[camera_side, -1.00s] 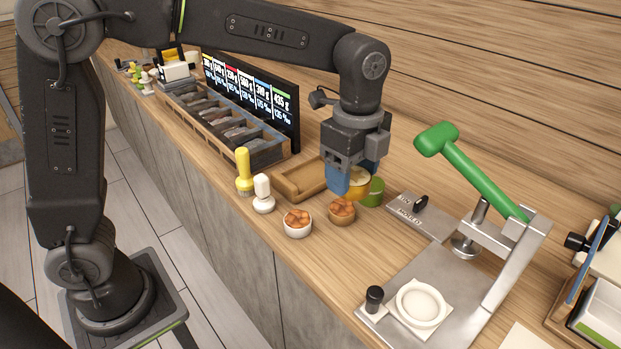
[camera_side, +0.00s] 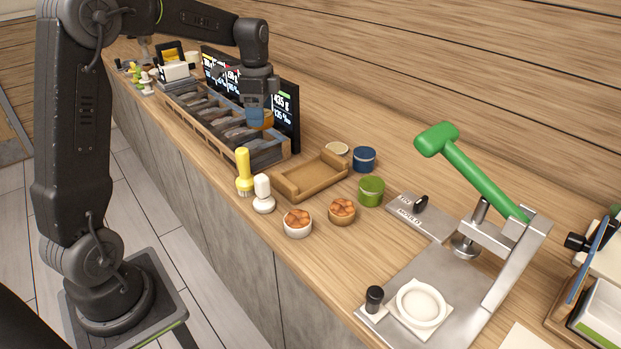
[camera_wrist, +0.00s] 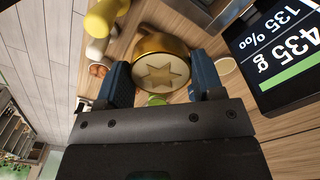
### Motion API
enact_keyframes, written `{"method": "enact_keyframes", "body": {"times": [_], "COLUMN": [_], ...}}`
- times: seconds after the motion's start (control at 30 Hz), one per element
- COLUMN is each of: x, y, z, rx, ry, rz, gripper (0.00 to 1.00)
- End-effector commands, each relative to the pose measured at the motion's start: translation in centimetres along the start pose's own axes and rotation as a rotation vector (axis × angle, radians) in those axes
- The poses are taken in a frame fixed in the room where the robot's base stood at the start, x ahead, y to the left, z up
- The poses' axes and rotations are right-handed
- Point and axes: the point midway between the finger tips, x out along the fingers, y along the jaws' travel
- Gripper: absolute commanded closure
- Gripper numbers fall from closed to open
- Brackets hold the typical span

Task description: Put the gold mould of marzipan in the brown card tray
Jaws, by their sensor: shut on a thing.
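My gripper (camera_side: 258,114) is raised over the right end of the wooden compartment rack, shut on the gold mould (camera_side: 268,120). In the wrist view the gold mould (camera_wrist: 163,46) sits between the two blue fingers of my gripper (camera_wrist: 161,78), its pale marzipan face with a star turned to the camera. The brown card tray (camera_side: 312,186) lies on the counter, empty, to the right of and below my gripper in the side view. A green mould (camera_side: 371,190), a blue mould (camera_side: 364,158) and a cream-topped mould (camera_side: 337,149) stand beside the tray.
A yellow brush (camera_side: 243,172), a white stamp (camera_side: 263,194) and two filled bowls (camera_side: 298,224) stand near the front edge. A green-handled press (camera_side: 480,180) is at the right.

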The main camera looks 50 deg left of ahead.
Motion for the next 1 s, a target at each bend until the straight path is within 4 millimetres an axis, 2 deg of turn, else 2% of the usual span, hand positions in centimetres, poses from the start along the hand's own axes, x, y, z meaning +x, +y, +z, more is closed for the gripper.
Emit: {"method": "enact_keyframes", "body": {"times": [0.1, 0.23, 0.37, 0.7, 0.83, 1.0], "x": [1.8, 2.9, 4.3, 8.5, 9.3, 10.1], "y": [0.0, 0.1, 0.3, 0.8, 0.8, 0.9], "z": [0.0, -0.7, -2.9, -10.0, -11.4, -11.8], "rx": [0.0, 0.002, 0.006, 0.005, 0.002, 0.0], "ry": [0.0, 0.0, 0.0, 0.0, 0.001, 0.0], "rz": [0.001, 0.0, 0.001, -0.001, -0.002, -0.001], "gripper": [0.63, 0.63, 0.63, 0.63, 0.63, 0.63]}}
